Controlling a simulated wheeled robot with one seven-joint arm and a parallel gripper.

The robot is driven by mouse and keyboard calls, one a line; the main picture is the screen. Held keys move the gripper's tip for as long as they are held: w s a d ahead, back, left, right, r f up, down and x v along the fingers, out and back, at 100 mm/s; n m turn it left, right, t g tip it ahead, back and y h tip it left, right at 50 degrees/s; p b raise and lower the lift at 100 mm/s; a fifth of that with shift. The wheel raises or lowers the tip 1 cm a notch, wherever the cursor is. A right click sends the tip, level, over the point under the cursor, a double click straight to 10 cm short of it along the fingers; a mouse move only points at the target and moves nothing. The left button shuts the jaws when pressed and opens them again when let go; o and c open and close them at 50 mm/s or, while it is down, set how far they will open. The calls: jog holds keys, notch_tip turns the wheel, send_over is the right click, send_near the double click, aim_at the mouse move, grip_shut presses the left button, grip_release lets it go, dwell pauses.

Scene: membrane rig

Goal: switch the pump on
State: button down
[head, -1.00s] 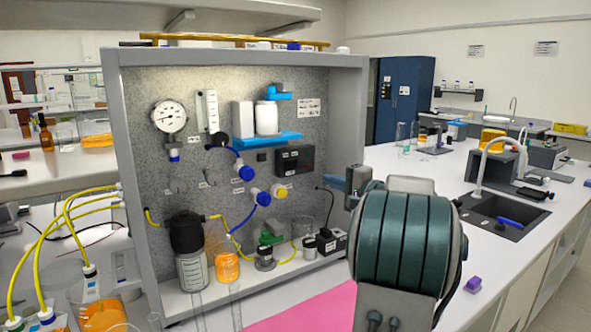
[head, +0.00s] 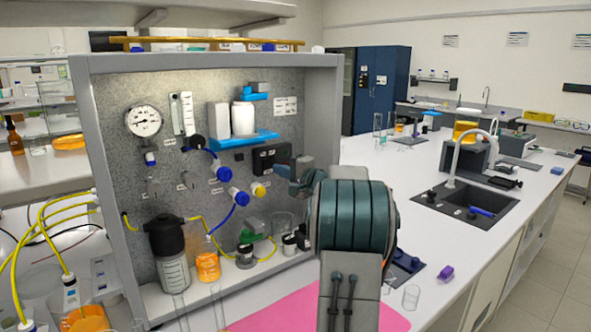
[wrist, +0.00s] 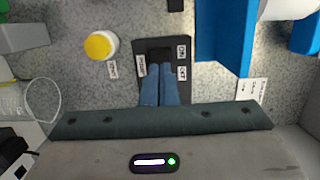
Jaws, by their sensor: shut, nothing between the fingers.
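The black pump switch box (head: 268,157) is mounted on the grey panel under the blue shelf. It also shows in the wrist view (wrist: 178,22), with small white ON and OFF labels and a dark rocker (wrist: 160,56). My gripper (wrist: 160,68) is shut and empty, its blue fingertips at or just in front of the rocker. I cannot tell whether they touch it. In the head view my gripper (head: 283,171) is at the box's lower right, and my arm hides part of that area. The fingers partly cover the rocker, so its position is unclear.
A yellow-capped knob (wrist: 100,44) sits beside the box. The blue shelf (head: 245,140) carries white containers. Blue valves (head: 238,196), bottles and yellow tubing fill the panel's left and lower parts. A pink mat (head: 265,312) lies in front; the bench to the right has open room.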

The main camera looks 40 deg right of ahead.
aim_at(266, 165)
jog(key=shift+w+a+p, duration=0.15)
jog(key=shift+w+p, duration=0.15)
jog(key=shift+w, duration=0.6)
jog(key=shift+w+a+p, duration=0.15)
jog(key=shift+w+p, duration=0.1)
jog(key=shift+w, duration=0.6)
jog(key=shift+a+f, duration=0.1)
jog(key=shift+w+a+f+b, duration=0.1)
jog(key=shift+b, duration=0.55)
jog(key=shift+h+b, duration=0.3)
jog(key=shift+r, duration=0.2)
jog(key=shift+s+f+b, duration=0.2)
jog(key=shift+s+b, duration=0.15)
jog(key=shift+b, duration=0.1)
jog(key=s+a+b, duration=0.2)
jog(key=s+b, duration=0.3)
jog(key=s, duration=0.8)
jog(key=shift+a+r+b, duration=0.15)
jog(key=shift+b, duration=0.15)
